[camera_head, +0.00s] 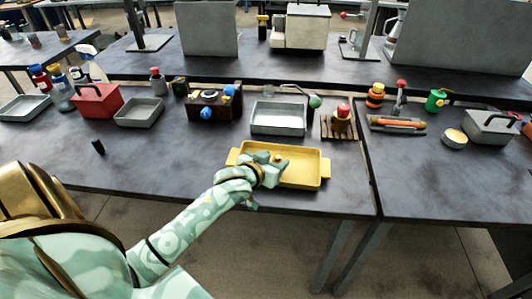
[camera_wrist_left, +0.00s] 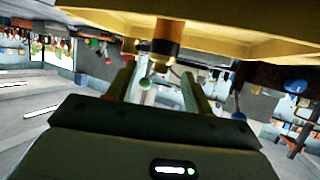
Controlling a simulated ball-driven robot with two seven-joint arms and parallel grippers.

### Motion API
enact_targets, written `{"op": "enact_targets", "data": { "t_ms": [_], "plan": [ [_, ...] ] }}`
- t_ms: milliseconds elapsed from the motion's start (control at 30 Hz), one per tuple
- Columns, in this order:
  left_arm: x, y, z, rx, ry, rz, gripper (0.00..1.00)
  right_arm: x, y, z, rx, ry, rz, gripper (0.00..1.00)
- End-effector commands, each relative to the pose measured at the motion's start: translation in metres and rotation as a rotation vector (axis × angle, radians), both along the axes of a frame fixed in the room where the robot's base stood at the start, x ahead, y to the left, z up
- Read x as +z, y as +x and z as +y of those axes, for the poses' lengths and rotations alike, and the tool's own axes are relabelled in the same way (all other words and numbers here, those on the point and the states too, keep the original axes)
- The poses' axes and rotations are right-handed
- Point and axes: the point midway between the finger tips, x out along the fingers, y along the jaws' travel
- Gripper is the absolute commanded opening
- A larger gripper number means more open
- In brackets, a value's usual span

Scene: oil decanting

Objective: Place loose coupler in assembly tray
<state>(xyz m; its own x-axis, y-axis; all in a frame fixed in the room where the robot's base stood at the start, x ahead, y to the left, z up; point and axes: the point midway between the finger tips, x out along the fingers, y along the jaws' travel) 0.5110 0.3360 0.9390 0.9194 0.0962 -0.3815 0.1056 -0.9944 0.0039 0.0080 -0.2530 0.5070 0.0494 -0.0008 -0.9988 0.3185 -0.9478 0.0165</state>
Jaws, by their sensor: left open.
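The yellow assembly tray (camera_head: 308,174) lies near the table's front edge. My left gripper (camera_head: 274,166) reaches over the tray's left part, its fingers low at the tray. A small brass-coloured piece (camera_head: 279,158), which looks like the coupler, shows by the fingertips; the hand partly hides that spot. In the left wrist view the tray (camera_wrist_left: 235,42) fills the top, and a short brown and dark cylinder (camera_wrist_left: 167,38) sits against it, between and beyond the two apart fingers (camera_wrist_left: 158,80). I cannot tell whether either finger touches it. My right gripper is out of view.
A small black cylinder (camera_head: 98,146) stands alone at the left of the table. Behind the tray are a grey metal tray (camera_head: 278,131), a slatted wooden rack (camera_head: 350,128) and a brown box with blue knobs (camera_head: 214,110). The table left of the tray is mostly clear.

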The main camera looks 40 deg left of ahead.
Motion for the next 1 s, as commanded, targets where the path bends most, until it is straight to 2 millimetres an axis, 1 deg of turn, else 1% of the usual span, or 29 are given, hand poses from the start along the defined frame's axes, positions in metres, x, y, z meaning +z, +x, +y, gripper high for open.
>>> {"op": "enact_targets", "data": {
  "t_ms": [167,300,400,500,667,1000],
  "plan": [
    [0.017,-0.034,-0.004,0.0,-0.001,0.002,0.51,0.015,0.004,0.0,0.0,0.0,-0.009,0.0],
    [0.03,-0.065,-0.007,0.0,-0.001,0.002,0.51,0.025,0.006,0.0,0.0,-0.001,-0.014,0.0],
    [0.037,-0.084,-0.009,0.001,0.0,0.002,0.51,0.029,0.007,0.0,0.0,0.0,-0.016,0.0],
    [0.042,-0.097,-0.01,0.001,-0.001,0.001,0.51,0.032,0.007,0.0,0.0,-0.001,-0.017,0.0],
    [0.045,-0.106,-0.011,0.001,-0.001,0.0,0.51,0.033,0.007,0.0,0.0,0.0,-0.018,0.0],
    [0.044,-0.106,-0.011,0.001,-0.001,0.0,0.51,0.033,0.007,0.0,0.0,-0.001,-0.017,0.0]
  ]
}}
